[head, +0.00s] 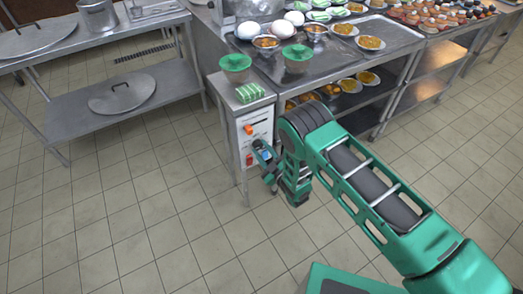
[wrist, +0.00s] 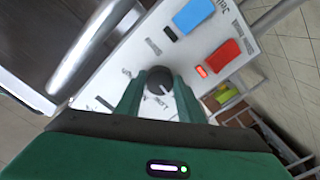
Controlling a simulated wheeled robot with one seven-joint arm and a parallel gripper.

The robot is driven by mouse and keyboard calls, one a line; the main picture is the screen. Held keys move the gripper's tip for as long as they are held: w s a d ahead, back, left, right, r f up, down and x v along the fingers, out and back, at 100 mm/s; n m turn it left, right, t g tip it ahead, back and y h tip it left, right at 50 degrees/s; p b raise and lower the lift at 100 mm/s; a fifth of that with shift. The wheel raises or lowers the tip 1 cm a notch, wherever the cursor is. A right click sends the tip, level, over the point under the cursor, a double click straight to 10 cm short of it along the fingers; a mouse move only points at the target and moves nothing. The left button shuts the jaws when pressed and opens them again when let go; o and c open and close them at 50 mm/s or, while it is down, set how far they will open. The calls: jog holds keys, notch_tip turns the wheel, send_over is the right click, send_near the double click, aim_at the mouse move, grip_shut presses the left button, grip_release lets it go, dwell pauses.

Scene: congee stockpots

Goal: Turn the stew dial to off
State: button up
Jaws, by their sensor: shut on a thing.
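The dark round dial (wrist: 159,80) is on a white control panel (wrist: 128,62) in the wrist view. My gripper (wrist: 157,92) has its two green fingers on either side of the dial, shut on it. Small printed labels surround the dial, too blurred to read surely, and I cannot tell its exact setting. In the head view my gripper (head: 266,158) is at the white panel (head: 258,124) on the end of the steel counter; the gripped dial is hidden there.
A blue switch (wrist: 193,14) and a red switch (wrist: 222,56) with a lit red lamp (wrist: 201,71) sit beside the dial. A metal bar (wrist: 90,48) runs close on the left. The counter (head: 395,37) holds bowls and food. The tiled floor (head: 130,225) is clear.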

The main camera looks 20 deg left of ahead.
jog(key=shift+d+n, duration=0.1)
jog(key=shift+n, duration=0.5)
jog(key=o, duration=1.1)
jog(key=shift+c, duration=0.2)
jog(key=v, duration=1)
jog(key=shift+s+d, duration=0.25)
jog(key=shift+s, duration=0.05)
